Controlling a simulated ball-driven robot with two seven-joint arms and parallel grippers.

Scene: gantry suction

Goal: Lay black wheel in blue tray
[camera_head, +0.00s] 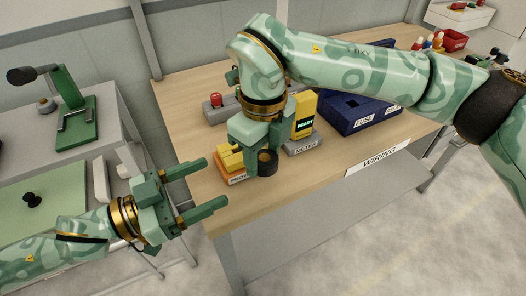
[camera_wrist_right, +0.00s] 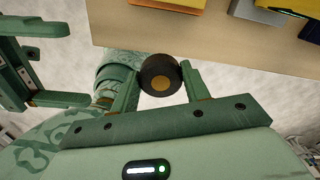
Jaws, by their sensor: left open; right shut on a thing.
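My right gripper (camera_head: 264,158) is shut on a black wheel (camera_head: 268,167), pointing down at the bench's front edge beside the orange-based block. In the right wrist view the wheel (camera_wrist_right: 160,76), with its tan hub, sits between the two fingers (camera_wrist_right: 161,88). A dark blue tray-like box (camera_head: 352,122) with a label reading FUSE lies further back to the right on the bench, partly behind my right arm; the wheel is apart from it. My left gripper (camera_head: 214,182) is open and empty, off the bench's left front corner.
The wooden bench (camera_head: 310,180) carries an orange-based yellow block (camera_head: 232,177), a yellow meter (camera_head: 304,115) on a grey base and a grey block with a red knob (camera_head: 216,100). A side table at left holds a green press (camera_head: 75,125). Bare wood lies in front of the blue box.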

